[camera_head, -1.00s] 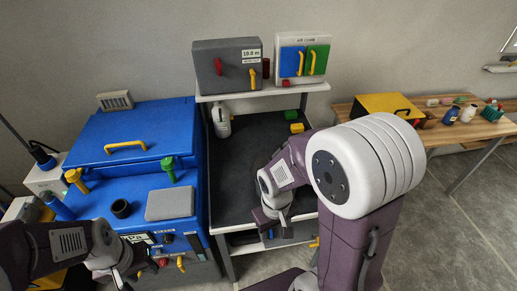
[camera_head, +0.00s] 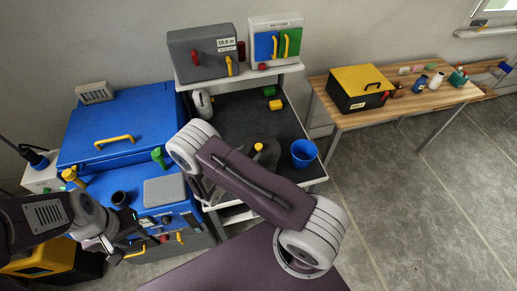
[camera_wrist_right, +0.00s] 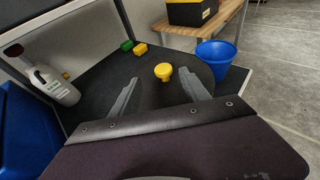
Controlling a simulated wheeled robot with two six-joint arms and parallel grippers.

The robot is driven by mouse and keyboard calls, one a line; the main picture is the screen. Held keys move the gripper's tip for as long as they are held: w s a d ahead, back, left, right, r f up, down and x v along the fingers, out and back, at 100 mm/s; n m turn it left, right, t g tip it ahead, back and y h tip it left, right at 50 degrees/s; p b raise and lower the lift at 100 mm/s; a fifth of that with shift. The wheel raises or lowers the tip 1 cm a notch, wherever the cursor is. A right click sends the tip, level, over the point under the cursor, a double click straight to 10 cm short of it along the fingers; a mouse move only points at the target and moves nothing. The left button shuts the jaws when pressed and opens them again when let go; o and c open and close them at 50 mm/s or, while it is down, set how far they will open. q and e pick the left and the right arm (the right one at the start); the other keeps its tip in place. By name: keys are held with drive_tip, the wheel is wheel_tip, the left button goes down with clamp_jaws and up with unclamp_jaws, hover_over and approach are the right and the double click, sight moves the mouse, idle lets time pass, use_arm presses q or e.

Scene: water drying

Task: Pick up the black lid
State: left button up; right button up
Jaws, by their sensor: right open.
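The black lid (camera_wrist_right: 164,94) is a dark round disc with a yellow knob (camera_wrist_right: 163,71) on top. It lies flat on the dark bench top. In the head view the lid (camera_head: 270,146) is partly hidden by my right arm. My right gripper (camera_wrist_right: 158,78) is open and empty, its two fingers pointing towards the lid, one on each side of the knob in the picture. In the head view my right gripper is mostly hidden behind its arm. My left gripper (camera_head: 138,236) is in front of the blue machine; its jaws are too small to judge.
A blue bucket (camera_head: 303,153) stands right of the lid. A white bottle (camera_wrist_right: 50,85) and green and yellow blocks (camera_wrist_right: 140,50) are at the back of the bench. The blue machine (camera_head: 115,135) is at left. A wooden table (camera_head: 420,100) with a yellow-lidded box (camera_head: 358,88) stands at right.

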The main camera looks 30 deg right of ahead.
sight(258, 147)
drive_tip(key=p+x, duration=0.1)
drive_tip(key=x, duration=0.1)
drive_tip(key=p+x, duration=0.1)
drive_tip(key=x, duration=0.2)
drive_tip(key=shift+s+d+r, duration=0.1)
drive_tip(key=shift+s+d, duration=0.15)
drive_tip(key=shift+w+d, duration=0.1)
drive_tip(key=shift+d, duration=0.05)
drive_tip(key=c, duration=1.1)
clamp_jaws()
